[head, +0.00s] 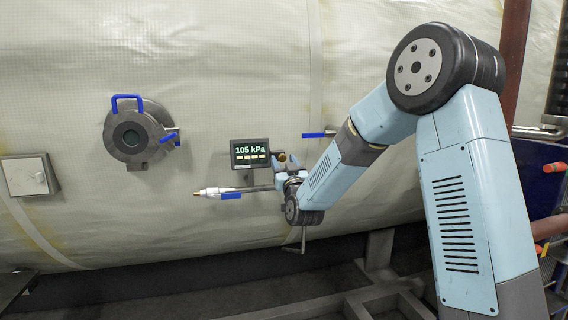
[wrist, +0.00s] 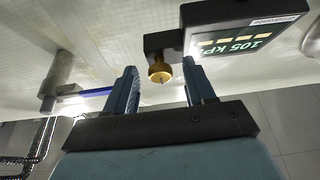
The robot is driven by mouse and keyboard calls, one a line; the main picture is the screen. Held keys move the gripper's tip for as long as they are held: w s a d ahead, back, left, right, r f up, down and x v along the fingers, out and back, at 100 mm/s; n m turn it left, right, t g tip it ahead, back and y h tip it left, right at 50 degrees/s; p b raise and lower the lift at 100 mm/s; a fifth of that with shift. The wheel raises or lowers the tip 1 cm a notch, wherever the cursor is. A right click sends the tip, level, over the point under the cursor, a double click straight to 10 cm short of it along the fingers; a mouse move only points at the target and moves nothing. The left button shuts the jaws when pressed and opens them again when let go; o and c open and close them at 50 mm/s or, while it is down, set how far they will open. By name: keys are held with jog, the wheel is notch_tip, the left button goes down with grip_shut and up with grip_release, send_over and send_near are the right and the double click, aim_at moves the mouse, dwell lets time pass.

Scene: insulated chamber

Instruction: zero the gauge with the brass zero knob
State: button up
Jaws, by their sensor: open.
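The gauge (head: 250,153) is a dark box on the chamber wall, and its green display reads 105 kPa. It also shows upside down at the upper right of the wrist view (wrist: 245,38). The brass zero knob (wrist: 160,71) sticks out from a dark block beside the gauge. In the head view the knob (head: 280,157) is small, just right of the display. My gripper (wrist: 160,82) is open, with its two blue fingers on either side of the knob in the picture. I cannot tell how deep the knob sits between them, and no contact shows.
A pipe with a brass tip and blue lever (head: 231,196) runs below the gauge. Another blue lever (head: 317,135) is above right of my gripper. A round port (head: 135,134) with blue handles and a grey box (head: 30,175) are farther left.

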jog(key=shift+w+r, duration=0.1)
jog(key=shift+w, duration=0.1)
grip_shut()
dwell(0.5)
